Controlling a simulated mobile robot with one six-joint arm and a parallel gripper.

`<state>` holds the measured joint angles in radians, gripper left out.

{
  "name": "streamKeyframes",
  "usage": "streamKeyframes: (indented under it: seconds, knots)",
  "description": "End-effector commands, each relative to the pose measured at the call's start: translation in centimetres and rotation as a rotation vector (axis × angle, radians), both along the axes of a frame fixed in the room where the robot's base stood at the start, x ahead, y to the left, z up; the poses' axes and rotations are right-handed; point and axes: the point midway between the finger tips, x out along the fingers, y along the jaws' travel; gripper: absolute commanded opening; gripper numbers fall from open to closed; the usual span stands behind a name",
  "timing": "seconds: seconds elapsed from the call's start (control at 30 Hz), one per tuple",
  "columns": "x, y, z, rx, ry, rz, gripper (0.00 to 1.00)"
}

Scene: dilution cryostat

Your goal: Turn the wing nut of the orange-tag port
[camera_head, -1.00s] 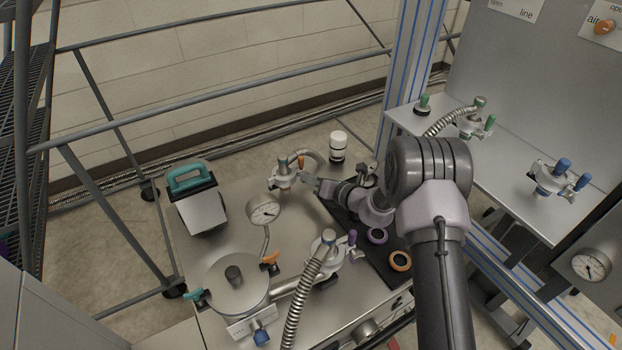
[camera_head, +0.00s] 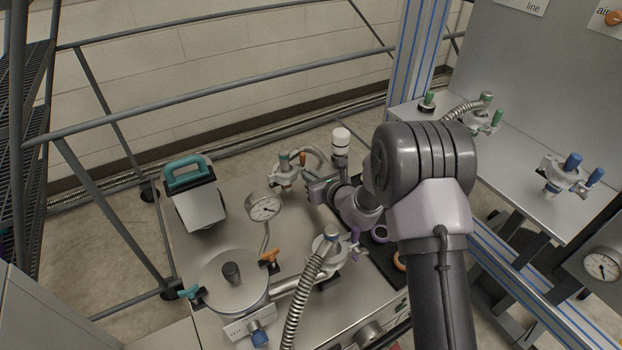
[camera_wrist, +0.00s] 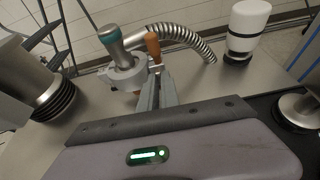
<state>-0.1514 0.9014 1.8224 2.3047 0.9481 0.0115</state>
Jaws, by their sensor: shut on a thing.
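The orange wing nut (camera_head: 303,158) is on the clamp of a metal port (camera_head: 285,175) with a teal-green cap, at the back of the steel bench. In the wrist view the orange wing nut (camera_wrist: 153,47) stands upright beside the port's clamp (camera_wrist: 125,75). My gripper (camera_wrist: 154,88) reaches to it from the near side and is shut on its lower part. The fingertips partly hide where the nut meets the clamp. In the head view my gripper (camera_head: 308,177) is small and comes from the right.
A white and black bottle (camera_head: 341,142) stands close behind my wrist. A corrugated hose leads off the port. A pressure gauge (camera_head: 264,208) and a port with a purple wing nut (camera_head: 355,240) stand nearer. A teal-handled case (camera_head: 195,200) is at left.

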Motion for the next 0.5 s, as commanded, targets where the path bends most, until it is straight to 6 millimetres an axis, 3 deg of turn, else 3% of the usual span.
streamKeyframes:
  seconds: [0.47, 0.5]
  knots:
    - [0.05, 0.08, 0.12, -0.009, -0.008, 0.000, 0.00]
    - [0.05, 0.08, 0.12, -0.008, -0.008, 0.001, 0.14]
